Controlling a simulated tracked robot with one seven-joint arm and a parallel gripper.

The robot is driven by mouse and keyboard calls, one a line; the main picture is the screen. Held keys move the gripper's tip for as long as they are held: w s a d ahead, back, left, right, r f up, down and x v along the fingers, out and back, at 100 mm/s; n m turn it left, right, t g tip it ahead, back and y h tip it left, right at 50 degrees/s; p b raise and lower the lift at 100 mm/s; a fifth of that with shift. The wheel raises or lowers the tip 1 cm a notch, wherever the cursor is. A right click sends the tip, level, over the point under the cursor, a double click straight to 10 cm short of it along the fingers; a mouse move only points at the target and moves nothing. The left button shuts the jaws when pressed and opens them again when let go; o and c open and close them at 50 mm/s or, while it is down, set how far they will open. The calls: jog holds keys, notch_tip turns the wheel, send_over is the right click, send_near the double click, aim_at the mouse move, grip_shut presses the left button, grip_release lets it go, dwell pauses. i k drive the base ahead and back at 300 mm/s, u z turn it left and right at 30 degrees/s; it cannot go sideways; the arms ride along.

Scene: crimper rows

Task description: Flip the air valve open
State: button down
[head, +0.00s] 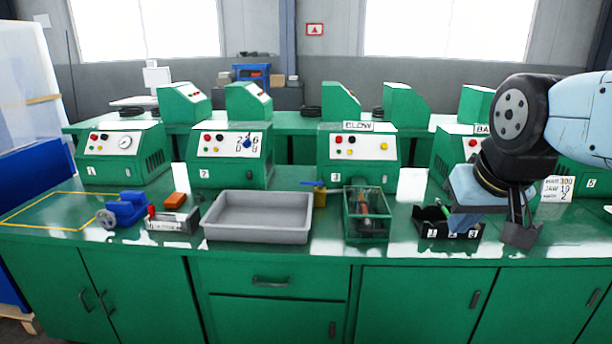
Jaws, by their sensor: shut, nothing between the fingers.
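The air valve (320,196) is a small brass-coloured body standing on the green bench, between the grey tray and a green open box. Its blue lever (311,183) lies about level across the top and points left. My gripper (520,232) is at the right of the head view, pointing down over the front part of the bench. It is shut and empty, well to the right of the valve and apart from it. The valve's lower back is too small to make out.
A grey tray (258,237) lies left of the valve. A green box (366,235) with tools stands to its right, and a black numbered bin (440,237) is beside my gripper. Green crimper machines (356,160) line the back. A blue vise (124,208) sits at left.

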aim_at(319, 184)
jog(key=u, duration=0.05)
jog(key=i, duration=0.95)
jog(key=z, duration=0.1)
